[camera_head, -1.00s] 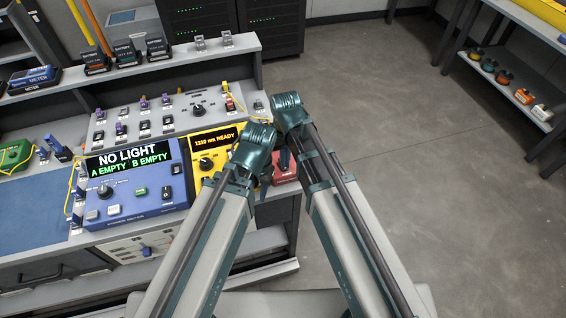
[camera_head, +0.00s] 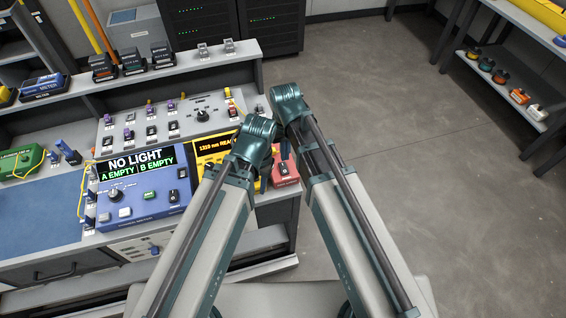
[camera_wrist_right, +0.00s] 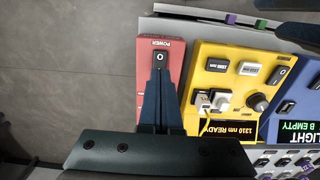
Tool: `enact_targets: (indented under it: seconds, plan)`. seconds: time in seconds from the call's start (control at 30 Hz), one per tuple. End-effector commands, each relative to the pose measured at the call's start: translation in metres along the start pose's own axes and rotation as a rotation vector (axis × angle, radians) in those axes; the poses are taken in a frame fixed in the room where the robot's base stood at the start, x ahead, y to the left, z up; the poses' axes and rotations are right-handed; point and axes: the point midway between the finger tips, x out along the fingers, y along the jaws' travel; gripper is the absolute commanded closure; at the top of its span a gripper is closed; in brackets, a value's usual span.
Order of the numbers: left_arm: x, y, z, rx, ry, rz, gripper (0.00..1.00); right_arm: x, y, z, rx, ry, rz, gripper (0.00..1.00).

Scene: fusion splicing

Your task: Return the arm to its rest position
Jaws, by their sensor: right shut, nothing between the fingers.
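My right gripper (camera_wrist_right: 160,72) is shut and empty in the right wrist view. Its dark blue fingers point at the black power switch (camera_wrist_right: 160,58) on a red box (camera_wrist_right: 148,47); I cannot tell whether they touch it.
A blue power meter (camera_head: 145,208) reads NO LIGHT, A EMPTY, B EMPTY. The yellow unit (camera_wrist_right: 222,62) with display 1310 nm READY stands beside the red box. A sloped grey panel with switches (camera_head: 190,105) is behind. Open floor (camera_head: 430,180) lies to the right.

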Motion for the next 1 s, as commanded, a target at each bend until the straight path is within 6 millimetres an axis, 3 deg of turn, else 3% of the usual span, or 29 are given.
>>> enact_targets:
  seconds: [0.37, 0.47, 0.73, 1.0]
  plan:
    - [-0.004, 0.000, 0.000, 0.000, 0.000, 0.000, 0.62, -0.004, 0.000, 0.003, -0.001, -0.001, 0.001, 1.00]
    - [-0.004, 0.000, 0.000, 0.000, 0.000, 0.000, 0.62, -0.004, 0.000, 0.020, -0.011, -0.008, 0.012, 1.00]
    - [-0.004, 0.000, 0.000, 0.000, 0.000, 0.000, 0.62, -0.005, 0.004, 0.114, -0.065, -0.050, 0.089, 1.00]
    - [-0.004, 0.000, 0.000, 0.000, 0.000, 0.000, 0.62, -0.006, 0.006, 0.115, -0.069, -0.056, 0.099, 1.00]
